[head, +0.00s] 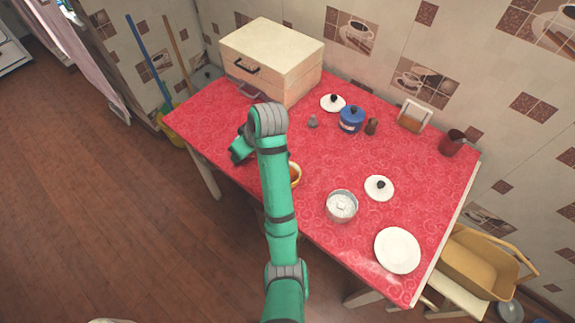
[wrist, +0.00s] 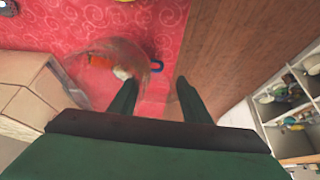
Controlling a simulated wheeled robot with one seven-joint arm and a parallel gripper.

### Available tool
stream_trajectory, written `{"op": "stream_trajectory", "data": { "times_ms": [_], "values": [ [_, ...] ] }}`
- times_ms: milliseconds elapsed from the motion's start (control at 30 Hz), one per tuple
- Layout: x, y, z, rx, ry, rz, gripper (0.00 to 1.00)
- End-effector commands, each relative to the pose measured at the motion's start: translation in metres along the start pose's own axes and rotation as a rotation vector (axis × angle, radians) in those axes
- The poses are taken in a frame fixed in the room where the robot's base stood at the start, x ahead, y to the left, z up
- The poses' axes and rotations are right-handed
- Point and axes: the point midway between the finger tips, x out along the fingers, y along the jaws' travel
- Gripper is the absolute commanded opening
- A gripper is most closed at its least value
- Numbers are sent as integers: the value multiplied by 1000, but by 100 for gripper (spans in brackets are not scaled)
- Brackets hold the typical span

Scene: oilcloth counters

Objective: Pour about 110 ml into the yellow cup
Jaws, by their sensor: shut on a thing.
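The yellow cup (head: 296,174) stands on the red counter near its front edge in the head view, partly hidden behind my arm. My gripper (wrist: 156,88) is shut on a clear vessel (wrist: 108,47), apparently by a blue handle (wrist: 156,67) that shows between the fingertips in the wrist view. An orange patch and a pale patch show through or beside the clear wall. I cannot tell what they are, nor how full the vessel is. In the head view my arm hides the vessel, and the hand is at the counter's left part, left of the cup.
A cream chest (head: 262,52) stands at the back left. A metal pot (head: 342,206), white lids (head: 379,188), a plate (head: 397,250), a blue pot (head: 351,119) and a dark red cup (head: 453,143) stand to the right. The counter's front edge is close to my arm.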

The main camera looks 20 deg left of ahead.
Motion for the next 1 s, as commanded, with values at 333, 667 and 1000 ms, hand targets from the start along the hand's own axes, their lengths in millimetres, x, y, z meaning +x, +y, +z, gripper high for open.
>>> {"op": "stream_trajectory", "data": {
  "times_ms": [333,667,1000],
  "values": [
    [1,2,-2,2,-45,2,0],
    [5,1,-5,2,-107,0,0],
    [6,1,-11,1,-185,-2,0]
  ]
}}
